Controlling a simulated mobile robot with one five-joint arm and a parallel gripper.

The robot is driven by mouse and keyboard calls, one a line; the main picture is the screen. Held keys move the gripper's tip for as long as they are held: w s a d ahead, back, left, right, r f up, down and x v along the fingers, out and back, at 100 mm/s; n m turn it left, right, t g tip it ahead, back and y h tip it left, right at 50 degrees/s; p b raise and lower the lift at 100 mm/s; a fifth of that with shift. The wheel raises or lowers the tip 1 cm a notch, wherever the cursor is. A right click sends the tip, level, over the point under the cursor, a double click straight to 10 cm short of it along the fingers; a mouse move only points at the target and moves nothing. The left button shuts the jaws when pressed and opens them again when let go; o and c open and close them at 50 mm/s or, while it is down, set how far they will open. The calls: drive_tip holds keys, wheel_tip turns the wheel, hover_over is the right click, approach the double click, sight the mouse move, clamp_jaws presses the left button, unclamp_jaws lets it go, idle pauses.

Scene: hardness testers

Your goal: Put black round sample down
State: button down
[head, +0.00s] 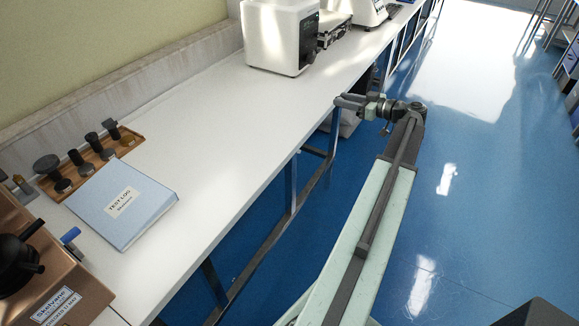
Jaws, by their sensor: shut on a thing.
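My arm reaches forward on the right in the head view. My gripper (350,102) is at its far end, at the front edge of the white bench (225,130), to the right of and nearer than the white tester. The gripper is shut on the black round sample, which is too small and too covered by the fingers to make out clearly. I cannot tell whether the sample is over the bench top or just off its edge.
A white tester (275,38) and a second machine (366,10) stand farther along the bench. A blue test log binder (150,200), a wooden tray (128,140) with several dark parts, and a brown tester (60,270) are at left. The mid bench is clear.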

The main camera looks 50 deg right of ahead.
drive_tip(key=w+f+n+y+b, duration=0.1)
drive_tip(key=w+f+b, duration=0.3)
drive_tip(key=w+f, duration=0.25)
drive_tip(key=b, duration=0.2)
hover_over(293, 143)
drive_tip(key=shift+s+a+f+y, duration=0.15)
drive_tip(key=shift+f+y, duration=0.25)
drive_tip(key=shift+f, duration=0.55)
wheel_tip(293, 143, down, 4)
drive_tip(key=b, duration=0.3)
drive_tip(key=shift+r, duration=0.25)
drive_tip(key=shift+f, duration=0.25)
drive_tip(key=c, duration=1)
unclamp_jaws()
drive_tip(key=shift+r, duration=0.1)
